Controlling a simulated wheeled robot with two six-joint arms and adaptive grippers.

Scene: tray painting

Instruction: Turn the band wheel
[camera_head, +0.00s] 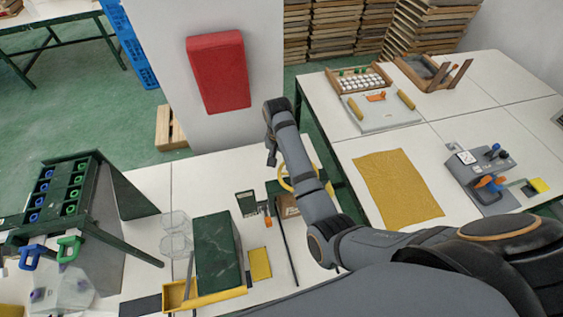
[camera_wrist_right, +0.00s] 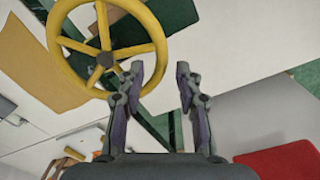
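The band wheel (camera_wrist_right: 106,59) is a yellow spoked wheel with a dark hub, at the upper left of the right wrist view. In the head view part of its yellow rim (camera_head: 282,178) shows beside my right forearm, which hides the rest. In the head view the right gripper (camera_head: 271,158) points down, a little beyond the wheel. My left gripper is not in view.
A dark green block (camera_head: 217,250) and a yellow tray (camera_head: 205,298) stand left of the wheel. A green rack (camera_head: 75,195) is further left. A red box (camera_head: 219,72) hangs on the white pillar. A yellow mat (camera_head: 398,188) lies on the right table.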

